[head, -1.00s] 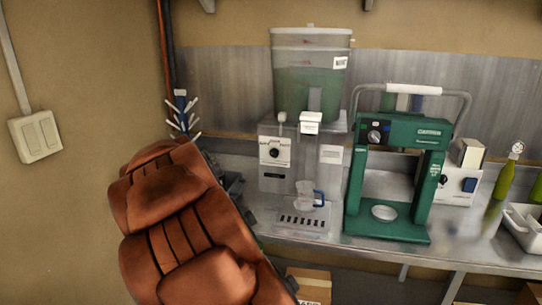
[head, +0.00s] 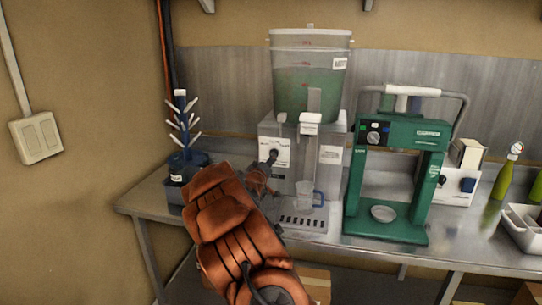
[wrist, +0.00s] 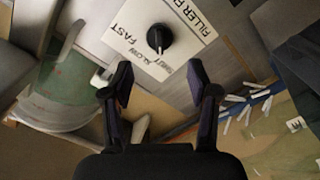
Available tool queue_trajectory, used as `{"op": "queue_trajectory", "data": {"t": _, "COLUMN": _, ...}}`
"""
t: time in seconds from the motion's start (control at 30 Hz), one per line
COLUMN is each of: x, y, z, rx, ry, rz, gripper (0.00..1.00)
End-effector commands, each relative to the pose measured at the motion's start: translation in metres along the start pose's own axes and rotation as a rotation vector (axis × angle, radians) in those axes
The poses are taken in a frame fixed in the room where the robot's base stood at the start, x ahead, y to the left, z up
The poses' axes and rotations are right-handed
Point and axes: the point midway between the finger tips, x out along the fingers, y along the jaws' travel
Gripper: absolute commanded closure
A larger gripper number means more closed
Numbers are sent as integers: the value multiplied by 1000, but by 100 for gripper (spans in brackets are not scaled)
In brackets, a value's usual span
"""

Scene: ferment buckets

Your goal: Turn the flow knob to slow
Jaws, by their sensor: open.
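The flow knob (wrist: 159,38) is a round black knob on a white label plate (wrist: 183,22) of the filler. A small pale mark on the knob points down in the wrist view. "FAST" is printed left of it, and smaller words, one seemingly "SLOW", lie below it. My gripper (wrist: 163,85) is open and empty, its two fingertips just below the knob in the wrist view, apart from it. In the head view my gripper (head: 266,170) is at the front of the filler (head: 331,141) and partly hides the plate (head: 282,146) and knob.
A bucket of green liquid (head: 310,85) stands on the filler, with a clear jug (head: 305,193) below on the drip grate. A green machine (head: 420,135) stands to the right. A bottle rack (head: 181,120) stands to the left. The steel bench edge (head: 150,210) is in front.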

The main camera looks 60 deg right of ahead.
Motion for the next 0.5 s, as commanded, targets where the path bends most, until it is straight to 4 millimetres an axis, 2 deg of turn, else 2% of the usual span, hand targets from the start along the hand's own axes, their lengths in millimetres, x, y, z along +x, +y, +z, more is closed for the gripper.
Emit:
{"op": "queue_trajectory", "data": {"t": 0.3, "x": 36, "y": 1, "z": 1, "rx": 1, "ry": -3, "rz": -1, "gripper": 40}}
{"op": "queue_trajectory", "data": {"t": 0.5, "x": 52, "y": 1, "z": -1, "rx": 1, "ry": -1, "rz": -1, "gripper": 40}}
